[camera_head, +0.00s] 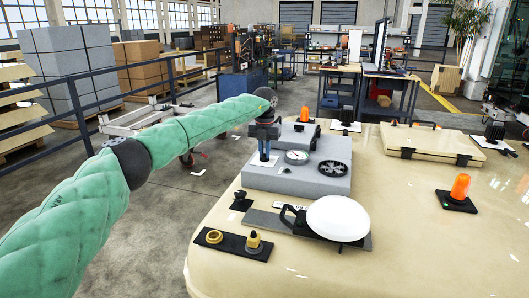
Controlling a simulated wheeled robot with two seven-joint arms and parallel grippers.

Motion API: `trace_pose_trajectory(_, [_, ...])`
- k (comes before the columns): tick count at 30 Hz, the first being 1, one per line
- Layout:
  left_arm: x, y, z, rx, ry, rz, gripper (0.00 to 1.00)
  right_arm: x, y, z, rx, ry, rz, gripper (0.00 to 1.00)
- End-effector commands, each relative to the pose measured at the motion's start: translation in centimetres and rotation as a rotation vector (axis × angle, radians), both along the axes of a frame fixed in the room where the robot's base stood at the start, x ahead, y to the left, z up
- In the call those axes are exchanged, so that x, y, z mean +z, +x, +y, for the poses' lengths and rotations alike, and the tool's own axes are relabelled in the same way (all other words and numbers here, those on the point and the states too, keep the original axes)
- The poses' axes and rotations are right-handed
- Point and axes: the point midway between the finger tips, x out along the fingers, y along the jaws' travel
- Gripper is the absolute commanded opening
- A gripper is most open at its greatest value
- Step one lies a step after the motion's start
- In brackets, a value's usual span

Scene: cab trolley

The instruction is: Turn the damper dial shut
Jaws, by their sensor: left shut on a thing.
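A grey control box (315,184) stands on the cream trolley top. My left arm, in a green padded sleeve, reaches over from the left. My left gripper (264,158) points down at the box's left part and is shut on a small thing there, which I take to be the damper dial. The fingers hide it, so its turn angle cannot be read. A round white-faced gauge (297,156) and a black spoked wheel (332,169) sit to the right of the gripper on the same box. My right gripper is not in view.
In front of the box are a white dome (338,217) on a grey plate and a black plate (233,245) with brass fittings. An orange beacon (461,186) and a cream case (428,143) stand to the right. The front right top is clear.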

Motion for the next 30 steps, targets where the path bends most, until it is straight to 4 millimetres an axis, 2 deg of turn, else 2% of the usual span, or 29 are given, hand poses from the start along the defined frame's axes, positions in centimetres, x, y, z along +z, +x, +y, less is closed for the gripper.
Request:
trace_pose_trajectory(2, [0.1, 0.1, 0.0, 0.001, -0.001, -0.002, 0.00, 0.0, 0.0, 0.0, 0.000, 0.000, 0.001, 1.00])
trace_pose_trajectory(3, [0.1, 0.1, 0.0, 0.001, -0.001, -0.003, 0.17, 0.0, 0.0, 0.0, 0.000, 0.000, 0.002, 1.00])
trace_pose_trajectory(6, [0.1, 0.1, 0.0, 0.001, -0.001, -0.002, 0.33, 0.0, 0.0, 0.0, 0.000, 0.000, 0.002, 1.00])
trace_pose_trajectory(17, [0.5, 0.1, 0.0, 0.000, -0.001, -0.002, 0.33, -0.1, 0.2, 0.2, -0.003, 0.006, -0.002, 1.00])
trace_pose_trajectory(30, [6.5, 0.1, 0.0, 0.000, 0.000, -0.002, 0.33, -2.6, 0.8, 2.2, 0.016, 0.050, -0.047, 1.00])
